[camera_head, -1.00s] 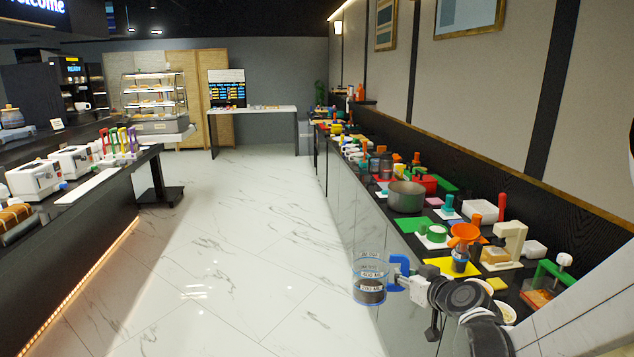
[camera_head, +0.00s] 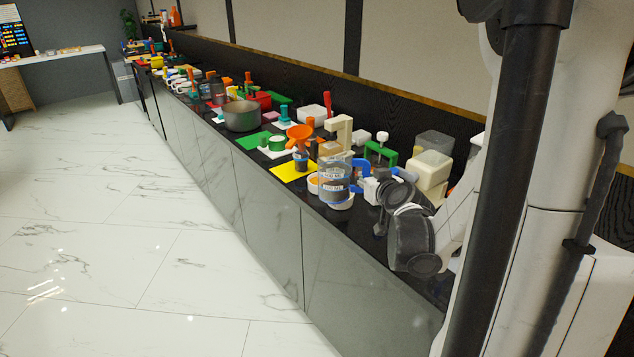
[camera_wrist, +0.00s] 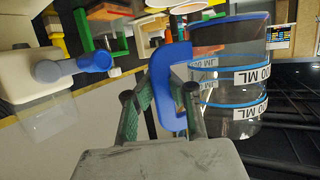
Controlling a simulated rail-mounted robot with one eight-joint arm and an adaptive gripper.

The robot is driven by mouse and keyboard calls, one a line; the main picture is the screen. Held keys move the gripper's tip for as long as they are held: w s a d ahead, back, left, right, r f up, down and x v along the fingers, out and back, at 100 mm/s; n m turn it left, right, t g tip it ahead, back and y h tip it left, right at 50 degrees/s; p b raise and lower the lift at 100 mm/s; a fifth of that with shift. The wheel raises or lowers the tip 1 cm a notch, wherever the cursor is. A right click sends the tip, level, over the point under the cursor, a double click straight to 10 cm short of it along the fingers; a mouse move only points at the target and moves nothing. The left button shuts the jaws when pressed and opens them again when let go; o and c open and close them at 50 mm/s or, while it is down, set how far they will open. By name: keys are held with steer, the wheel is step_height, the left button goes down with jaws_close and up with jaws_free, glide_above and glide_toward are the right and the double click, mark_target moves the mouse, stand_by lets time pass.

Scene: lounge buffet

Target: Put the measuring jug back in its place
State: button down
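The measuring jug (camera_head: 334,190) is clear with blue bands, printed ML labels and a blue handle, and there is dark content or background showing through it. My gripper (camera_head: 362,186) is shut on the blue handle and holds the jug near the front edge of the buffet counter (camera_head: 262,172). In the wrist view the jug (camera_wrist: 232,80) lies at the right, with its handle between the green-grey fingers of my gripper (camera_wrist: 160,100). I cannot tell from the head view whether the jug clears the white bowls behind it.
Near the jug are small bowls (camera_head: 338,204), an orange funnel (camera_head: 300,133) over a dark jar, a yellow mat (camera_head: 291,172), a beige dispenser (camera_head: 340,130) and a green stand (camera_head: 378,152). A large pot (camera_head: 242,116) stands further along. The floor in front is clear.

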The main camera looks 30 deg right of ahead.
steer(key=s+d+m+g+h+b, duration=0.1)
steer(key=s+d+m+h, duration=0.1)
steer(key=s+d, duration=0.4)
steer(key=shift+s+d+f+h, duration=0.25)
steer(key=shift+d+h, duration=0.05)
steer(key=shift+d, duration=0.7)
step_height(320, 180, down, 8)
steer(key=b, duration=0.7)
steer(key=shift+b, duration=0.4)
steer(key=shift+f, duration=0.15)
